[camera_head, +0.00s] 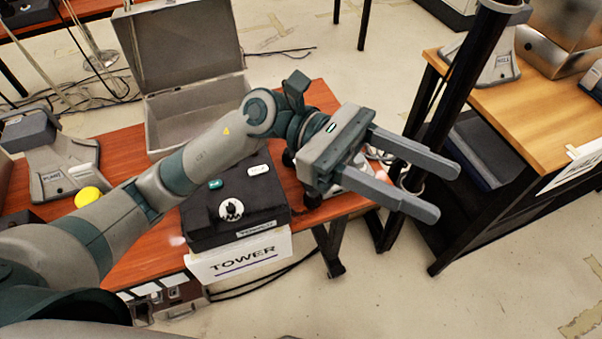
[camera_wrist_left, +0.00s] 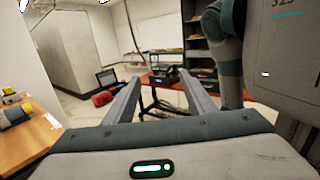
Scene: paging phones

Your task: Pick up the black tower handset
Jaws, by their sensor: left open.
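A black box (camera_head: 235,205) with small buttons and a round white badge sits on the red-brown table, above a white card reading TOWER (camera_head: 238,258). No separate black handset shows clearly on it; my left arm hides part of the table behind it. My left gripper (camera_head: 440,190) is open and empty, with its fingers pointing right, past the table's right edge and to the right of the box. Its spread fingers also show in the left wrist view (camera_wrist_left: 160,84), with nothing between them. My right gripper is not in view.
An open grey case (camera_head: 190,65) stands behind my arm. A grey phone labelled PLANT (camera_head: 62,172) and a yellow ball (camera_head: 87,196) are at left. A dark post (camera_head: 455,90) stands close to my left gripper, before a wooden table (camera_head: 545,105) at right.

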